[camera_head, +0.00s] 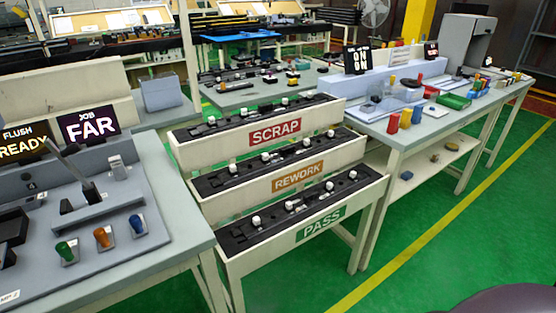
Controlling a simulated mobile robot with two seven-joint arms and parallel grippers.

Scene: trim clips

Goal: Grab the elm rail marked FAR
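A small black display (91,125) at the left reads "JOB FAR". Long black rails with white clips lie in the stepped trays in the middle: one in the SCRAP tray (190,157), one in the REWORK tray (225,210) and one in the PASS tray (262,262). No rail here shows a readable FAR mark, and I cannot tell any as elm. Neither of my grippers is in view.
The left bench (172,215) carries a grey fixture with a lever, green, orange and blue knobs, and a "FLUSH READY" display (20,145). The right bench (392,134) holds coloured cylinders and a green box (454,101). Green floor (440,250) is open at the front right.

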